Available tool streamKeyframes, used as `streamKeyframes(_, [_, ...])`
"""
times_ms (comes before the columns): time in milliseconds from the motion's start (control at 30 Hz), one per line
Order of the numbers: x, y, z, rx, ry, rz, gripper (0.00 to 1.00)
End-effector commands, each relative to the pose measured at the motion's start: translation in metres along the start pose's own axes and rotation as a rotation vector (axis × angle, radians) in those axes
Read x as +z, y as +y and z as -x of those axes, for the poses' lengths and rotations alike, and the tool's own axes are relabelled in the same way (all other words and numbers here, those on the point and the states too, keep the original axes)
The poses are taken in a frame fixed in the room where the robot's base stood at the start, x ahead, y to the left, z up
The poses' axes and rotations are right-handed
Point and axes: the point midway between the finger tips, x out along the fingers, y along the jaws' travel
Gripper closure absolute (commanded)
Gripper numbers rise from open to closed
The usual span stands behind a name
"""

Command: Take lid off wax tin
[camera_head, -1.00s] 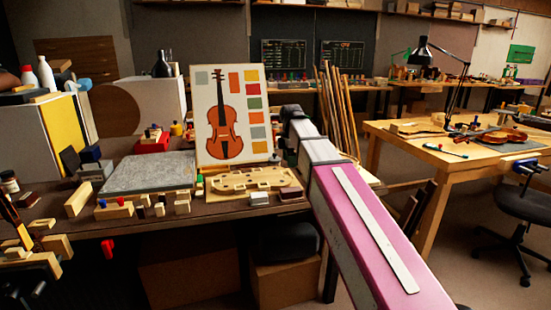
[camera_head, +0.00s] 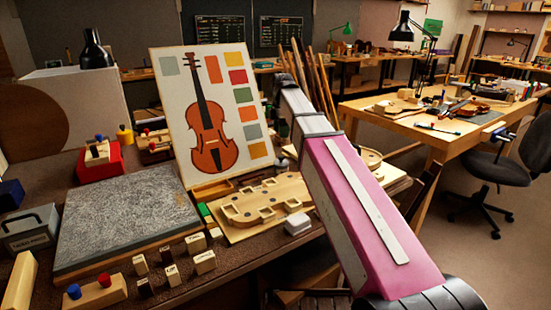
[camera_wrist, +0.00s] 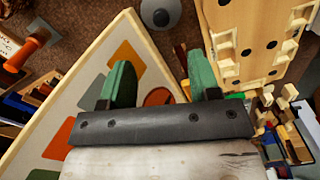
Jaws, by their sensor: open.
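My gripper (camera_wrist: 161,80) is open and empty in the wrist view, its two green fingers apart in front of the violin chart board (camera_wrist: 75,92). A round grey thing with a dark centre (camera_wrist: 160,16) lies beyond the fingertips at the top edge of the wrist view, on the brown bench top. It may be the wax tin, but I cannot tell, and no lid edge is clear. In the head view I cannot pick out a wax tin. My arm reaches over the bench there, and its gripper end is not clearly seen.
The chart board (camera_head: 184,120) stands upright on the bench beside my arm. A wooden fixture (camera_head: 252,208) lies in front of it. A grey stone slab (camera_head: 120,215), small labelled blocks (camera_head: 204,262) and a red box (camera_head: 100,165) crowd the left side. A white block (camera_head: 298,224) sits near my arm.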

Motion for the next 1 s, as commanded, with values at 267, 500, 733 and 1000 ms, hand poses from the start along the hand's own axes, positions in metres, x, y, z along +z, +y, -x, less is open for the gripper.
streamKeyframes(267, [0.000, -0.001, -0.020, -0.001, 0.000, 0.000, 0.43])
streamKeyframes(500, [0.000, -0.001, -0.052, -0.001, 0.000, 0.000, 0.43])
streamKeyframes(733, [-0.001, -0.002, -0.064, -0.001, 0.000, 0.000, 0.43])
streamKeyframes(1000, [-0.002, -0.004, -0.098, -0.001, 0.000, 0.000, 0.43])
